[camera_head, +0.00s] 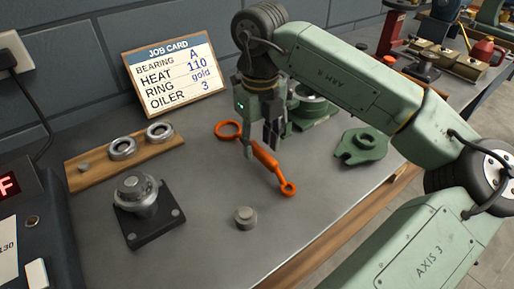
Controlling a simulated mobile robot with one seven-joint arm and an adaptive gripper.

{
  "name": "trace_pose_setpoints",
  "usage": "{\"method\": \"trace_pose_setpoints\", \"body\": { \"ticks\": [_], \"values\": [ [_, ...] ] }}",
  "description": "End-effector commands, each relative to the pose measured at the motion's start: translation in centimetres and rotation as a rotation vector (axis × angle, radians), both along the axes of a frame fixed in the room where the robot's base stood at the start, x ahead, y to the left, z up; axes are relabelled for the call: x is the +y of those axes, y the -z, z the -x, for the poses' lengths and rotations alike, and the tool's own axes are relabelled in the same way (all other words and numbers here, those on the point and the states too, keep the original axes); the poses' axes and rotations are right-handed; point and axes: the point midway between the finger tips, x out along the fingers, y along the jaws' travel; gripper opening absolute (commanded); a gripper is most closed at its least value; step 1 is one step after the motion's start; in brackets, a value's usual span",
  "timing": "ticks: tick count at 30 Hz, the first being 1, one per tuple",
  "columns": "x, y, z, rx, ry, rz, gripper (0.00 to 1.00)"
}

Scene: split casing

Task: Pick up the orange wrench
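The orange wrench (267,160) lies diagonally on the grey bench top. One ring end is at its upper left, and a smaller ring end is at its lower right. My gripper (260,151) points down over the wrench's upper-left half. Its fingers are apart, with a gap between them. One fingertip is in front of the wrench and hides part of its shaft. I cannot tell whether either finger touches it.
Left are a wooden strip (82,179) with metal rings and a black-based bearing unit (150,228). A small grey knob (245,217) stands in front of the wrench. A green casing part (362,147) lies right. The job card (172,77) stands behind.

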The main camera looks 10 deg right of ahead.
Motion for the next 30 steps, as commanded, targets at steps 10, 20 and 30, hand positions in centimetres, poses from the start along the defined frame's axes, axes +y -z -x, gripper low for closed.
{"method": "trace_pose_setpoints", "body": {
  "ticks": [10, 20, 30],
  "values": [
    [0.0, 2.4, 0.0, -0.001, 0.001, 0.0, 0.4],
    [0.0, 2.4, 0.0, 0.0, 0.001, 0.0, 0.25],
    [0.0, 2.4, 0.0, 0.0, 0.001, 0.0, 0.02]
  ]
}}
